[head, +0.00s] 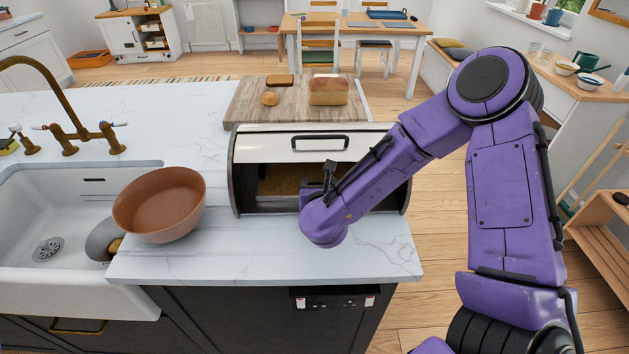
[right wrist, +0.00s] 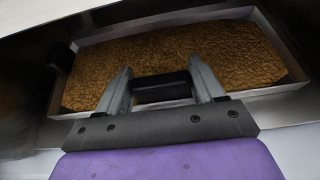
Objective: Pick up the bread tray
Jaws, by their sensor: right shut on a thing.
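The bread tray (right wrist: 190,55) is a shallow, pale-rimmed tray with a textured golden-brown inside. In the head view its brown surface (head: 283,186) shows within the open bread box (head: 238,190), partly hidden by my right arm. My right gripper (right wrist: 165,88) is at the tray's near edge, with its two fingers on either side of a short black handle (right wrist: 162,90), shut on it. In the head view my right gripper (head: 329,172) is at the box opening, and its fingertips are hard to make out. My left gripper is not in view.
A terracotta bowl (head: 160,205) stands on the counter by the sink (head: 50,220), left of the box. The raised white lid (head: 270,145) has a black handle. A wooden board (head: 245,105) with bread lies behind. Bare counter (head: 250,245) lies in front.

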